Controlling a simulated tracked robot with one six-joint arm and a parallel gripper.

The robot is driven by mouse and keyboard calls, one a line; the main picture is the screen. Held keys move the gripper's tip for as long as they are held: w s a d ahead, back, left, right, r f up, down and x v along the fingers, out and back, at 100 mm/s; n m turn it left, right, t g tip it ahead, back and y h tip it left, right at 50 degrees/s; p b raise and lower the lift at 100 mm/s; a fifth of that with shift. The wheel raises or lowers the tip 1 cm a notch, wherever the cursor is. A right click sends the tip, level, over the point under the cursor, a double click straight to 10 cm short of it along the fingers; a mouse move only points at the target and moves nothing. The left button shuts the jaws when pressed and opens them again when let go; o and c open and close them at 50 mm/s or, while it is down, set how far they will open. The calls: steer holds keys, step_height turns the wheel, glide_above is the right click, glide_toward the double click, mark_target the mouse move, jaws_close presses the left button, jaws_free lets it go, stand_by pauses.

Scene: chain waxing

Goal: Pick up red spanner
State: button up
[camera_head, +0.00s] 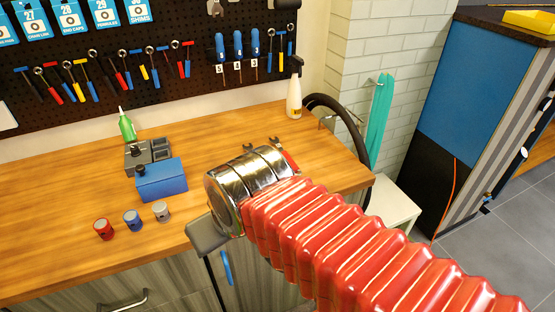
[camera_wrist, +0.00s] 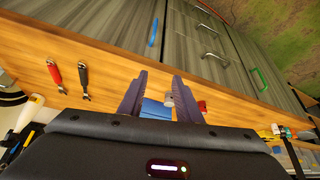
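A red spanner (camera_wrist: 55,76) lies on the wooden bench at the left of the wrist view, beside a black-handled spanner (camera_wrist: 83,80). In the head view, the red spanner (camera_head: 289,160) is mostly hidden behind my arm's metal end. My gripper (camera_wrist: 160,77) shows two dark fingers spread apart in the wrist view, with nothing held between them. The red spanner is to the left of the fingers in that view, apart from them.
On the bench (camera_head: 60,210) stand a blue box (camera_head: 162,181), a grey box (camera_head: 148,155), small red, blue and grey cups, a green bottle (camera_head: 127,126) and a white spray bottle (camera_head: 294,95). Tools hang on the black pegboard (camera_head: 100,35). The bench's left side is clear.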

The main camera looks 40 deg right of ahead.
steer(key=shift+a, duration=0.15)
steer(key=shift+o, duration=1.2)
steer(key=shift+w+r, duration=0.15)
steer(key=w+d+r+m, duration=0.2)
steer(key=w+d+r, duration=0.2)
steer(key=w+d, duration=0.95)
steer(key=w+d+f, duration=0.2)
steer(key=w+d, duration=0.1)
steer(key=d, duration=0.8)
steer(key=w+d+f+m+g+h, duration=0.1)
steer(key=w+d+f, duration=0.1)
steer(key=d, duration=0.8)
steer(key=shift+w+d, duration=0.4)
steer(key=shift+w, duration=0.3)
steer(key=shift+f, duration=0.2)
